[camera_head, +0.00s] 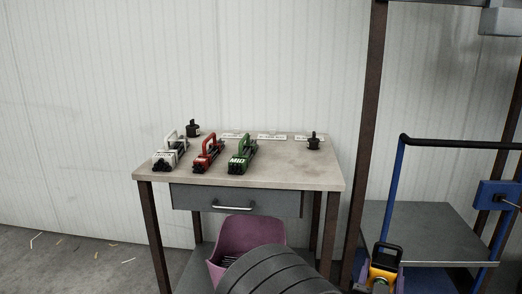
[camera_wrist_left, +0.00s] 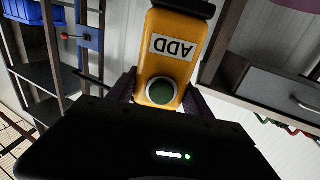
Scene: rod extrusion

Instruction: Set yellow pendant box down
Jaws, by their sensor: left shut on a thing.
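The yellow pendant box (camera_wrist_left: 178,50) fills the upper middle of the left wrist view. It has a white label reading "ADD", upside down there, and a round green button. My left gripper (camera_wrist_left: 160,92) is shut on it, with a dark finger on each side. In the head view the yellow box (camera_head: 384,267) is at the lower right, held up in front of the grey cart shelf. Its black top part shows at its upper end. The left gripper is mostly cut off there by the bottom edge. My right gripper is in neither view.
A table (camera_head: 300,177) carries white (camera_head: 170,155), red (camera_head: 207,154) and green (camera_head: 242,155) handled tools and two small black objects. Its front surface is clear. A purple bin (camera_head: 232,235) stands below. The blue-framed cart (camera_head: 430,232) has an empty grey shelf. A brown post stands between.

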